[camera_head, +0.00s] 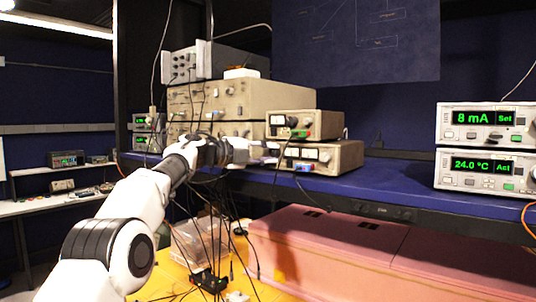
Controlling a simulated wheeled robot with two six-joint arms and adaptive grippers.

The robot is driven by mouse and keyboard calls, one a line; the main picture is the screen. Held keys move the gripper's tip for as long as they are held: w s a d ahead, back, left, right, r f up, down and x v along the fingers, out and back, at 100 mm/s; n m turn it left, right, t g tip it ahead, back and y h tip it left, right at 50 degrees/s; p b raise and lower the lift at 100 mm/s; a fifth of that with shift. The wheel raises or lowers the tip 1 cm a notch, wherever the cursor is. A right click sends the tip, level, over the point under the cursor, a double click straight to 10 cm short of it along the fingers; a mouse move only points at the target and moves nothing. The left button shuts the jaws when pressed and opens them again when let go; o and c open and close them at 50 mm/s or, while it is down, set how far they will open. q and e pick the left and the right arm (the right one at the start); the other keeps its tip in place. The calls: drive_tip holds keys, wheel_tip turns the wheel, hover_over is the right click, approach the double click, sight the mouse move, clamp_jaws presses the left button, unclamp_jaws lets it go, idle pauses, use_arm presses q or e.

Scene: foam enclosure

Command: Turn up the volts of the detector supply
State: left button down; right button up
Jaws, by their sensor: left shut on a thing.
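My left arm comes in from the lower left, and my left gripper (268,153) is at the left end of the lower unit's front. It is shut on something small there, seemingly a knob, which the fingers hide. No volts reading is legible. My right gripper is not in view.
Large beige instruments (248,98) stand behind and left of the supplies. Black cables hang near my left wrist. Two green-display units (487,122) are at the right of the blue shelf (402,176). A pink foam enclosure (350,240) lies below; the shelf's middle is clear.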

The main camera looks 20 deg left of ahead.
use_arm(q)
drive_tip(key=shift+f, duration=0.1)
drive_tip(key=c, duration=0.9)
unclamp_jaws()
drive_tip(key=shift+c, duration=0.2)
drive_tip(key=shift+s+a, duration=0.35)
drive_tip(key=shift+a, duration=0.05)
drive_tip(key=v, duration=1)
drive_tip(key=shift+s+a, duration=0.2)
